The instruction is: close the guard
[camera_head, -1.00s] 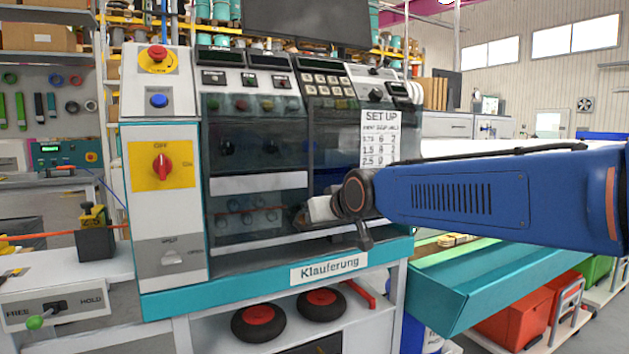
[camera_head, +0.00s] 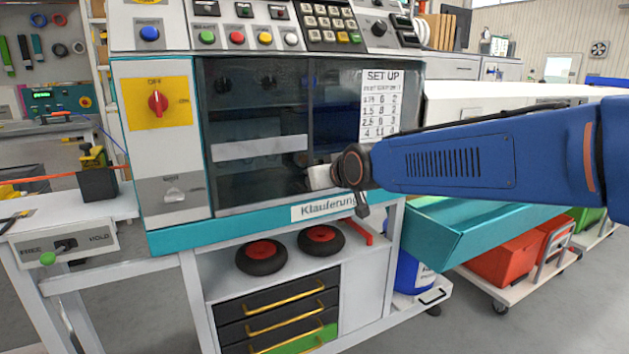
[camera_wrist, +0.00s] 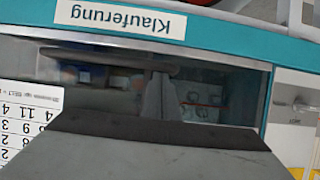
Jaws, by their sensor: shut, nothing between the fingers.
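The guard (camera_head: 260,112) is a dark see-through panel on the front of the machine, with a SET UP sheet (camera_head: 382,108) at its right. Its top edge lies below the coloured buttons, and its lower edge is down by the teal sill (camera_head: 250,232) that carries the Klauferung label. The guard looks lowered over the opening. My gripper (camera_head: 320,177) is at the guard's lower right; the head view does not show clearly whether it touches. In the wrist view, my gripper (camera_wrist: 160,95) is shut and empty in front of the guard, near the sill (camera_wrist: 220,35).
A red rotary switch (camera_head: 158,103) is on the panel left of the guard. Button rows (camera_head: 250,38) run above it. Two black-and-red wheels (camera_head: 262,257) lie on the shelf below. A teal tray (camera_head: 480,228) juts out under my arm at the right.

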